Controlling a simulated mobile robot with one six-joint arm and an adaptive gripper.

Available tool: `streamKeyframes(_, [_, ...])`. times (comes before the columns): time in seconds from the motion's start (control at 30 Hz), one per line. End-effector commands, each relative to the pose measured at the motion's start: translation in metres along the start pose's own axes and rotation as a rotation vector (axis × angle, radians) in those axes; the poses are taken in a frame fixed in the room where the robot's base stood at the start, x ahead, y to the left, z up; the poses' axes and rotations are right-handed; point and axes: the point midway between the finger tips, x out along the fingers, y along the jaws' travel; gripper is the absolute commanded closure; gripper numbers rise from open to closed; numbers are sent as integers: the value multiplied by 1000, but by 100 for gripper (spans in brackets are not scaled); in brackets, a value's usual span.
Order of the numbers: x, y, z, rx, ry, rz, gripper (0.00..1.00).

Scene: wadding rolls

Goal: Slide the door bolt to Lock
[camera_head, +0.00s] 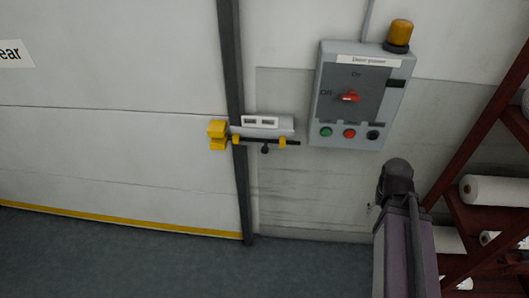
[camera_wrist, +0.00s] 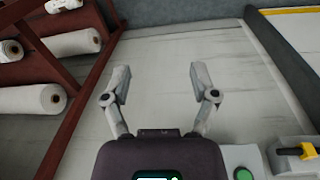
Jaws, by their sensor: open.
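The door bolt (camera_head: 293,143) is a dark horizontal rod with a small dark knob (camera_head: 265,150) hanging from its middle. It runs through yellow brackets under a grey housing with a white label plate (camera_head: 260,121). Its right end sticks out past the right bracket. A yellow keeper (camera_head: 217,134) sits on the door (camera_head: 120,70), left of the dark door post; I cannot tell whether the rod's left tip enters it. In the wrist view, my gripper (camera_wrist: 160,83) is open and empty before the wall. A yellow bolt part (camera_wrist: 308,151) shows at that view's right edge, apart from my fingers.
A grey control box (camera_head: 318,105) with a red switch (camera_head: 350,97), several buttons and an amber lamp (camera_head: 400,33) hangs right of the bolt. Its green button (camera_wrist: 243,174) shows low in the wrist view. A dark red rack (camera_head: 470,140) holds white rolls at right. The floor (camera_head: 120,265) before the door is clear.

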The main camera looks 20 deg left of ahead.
Motion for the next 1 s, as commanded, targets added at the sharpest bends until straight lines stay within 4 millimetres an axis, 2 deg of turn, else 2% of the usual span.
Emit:
streamKeyframes(0.03, [9, -5, -4, -47, 19, 31, 24])
streamKeyframes(0.3, [32, -32, -38, -424, 158, 294, 24])
streamKeyframes(0.57, [36, -80, -76, -862, 290, 609, 24])
streamKeyframes(0.77, [29, -133, -97, -1200, 370, 875, 24])
streamKeyframes(1.0, [16, -216, -108, -1590, 442, 1234, 24])
